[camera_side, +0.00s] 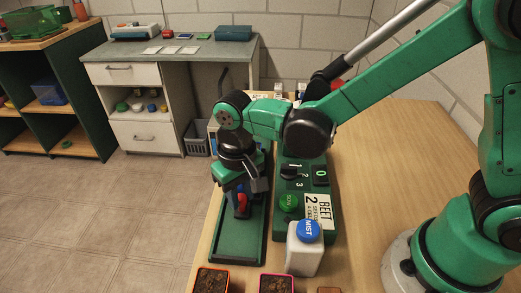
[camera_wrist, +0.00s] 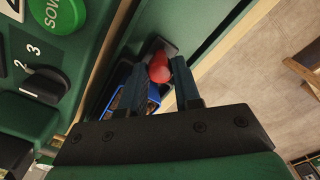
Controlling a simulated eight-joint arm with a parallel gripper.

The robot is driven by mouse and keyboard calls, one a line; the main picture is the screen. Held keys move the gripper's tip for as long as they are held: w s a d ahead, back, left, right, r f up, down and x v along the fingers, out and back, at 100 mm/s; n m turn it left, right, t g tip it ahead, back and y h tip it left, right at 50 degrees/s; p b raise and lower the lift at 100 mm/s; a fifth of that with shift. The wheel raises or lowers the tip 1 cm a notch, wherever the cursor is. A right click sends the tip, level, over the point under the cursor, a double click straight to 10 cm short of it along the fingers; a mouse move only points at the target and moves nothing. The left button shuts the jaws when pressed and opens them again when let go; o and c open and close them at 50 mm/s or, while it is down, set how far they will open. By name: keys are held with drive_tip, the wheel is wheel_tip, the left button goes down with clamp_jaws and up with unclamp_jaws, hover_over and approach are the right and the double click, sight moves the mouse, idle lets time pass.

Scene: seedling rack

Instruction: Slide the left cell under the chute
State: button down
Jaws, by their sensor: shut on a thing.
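My gripper (camera_side: 241,198) is low over the green tray (camera_side: 222,247) in the side view. In the wrist view its two dark fingers (camera_wrist: 162,72) are shut on a red knob (camera_wrist: 159,69). The knob also shows as a red spot (camera_side: 242,205) in the side view. A blue-rimmed cell (camera_wrist: 125,88) with dark contents lies below the fingers in the wrist view, partly hidden by them. I cannot tell whether the knob is fixed to this cell. The chute cannot be made out; my arm covers the far part of the tray.
Right of the tray stands a green panel with a numbered dial (camera_side: 291,172), a green SOW button (camera_side: 289,202) and a BEET card (camera_side: 319,211). A white block with a blue MIST button (camera_side: 309,231) stands nearer. Orange (camera_side: 212,281) and pink-rimmed pots (camera_side: 276,284) sit at the front. The tray's near end is empty.

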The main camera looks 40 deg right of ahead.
drive_tip(key=shift+w+d, duration=0.75)
drive_tip(key=shift+w, duration=0.05)
drive_tip(key=c, duration=0.9)
unclamp_jaws()
drive_tip(key=shift+r, duration=0.1)
drive_tip(key=shift+r, duration=2.7)
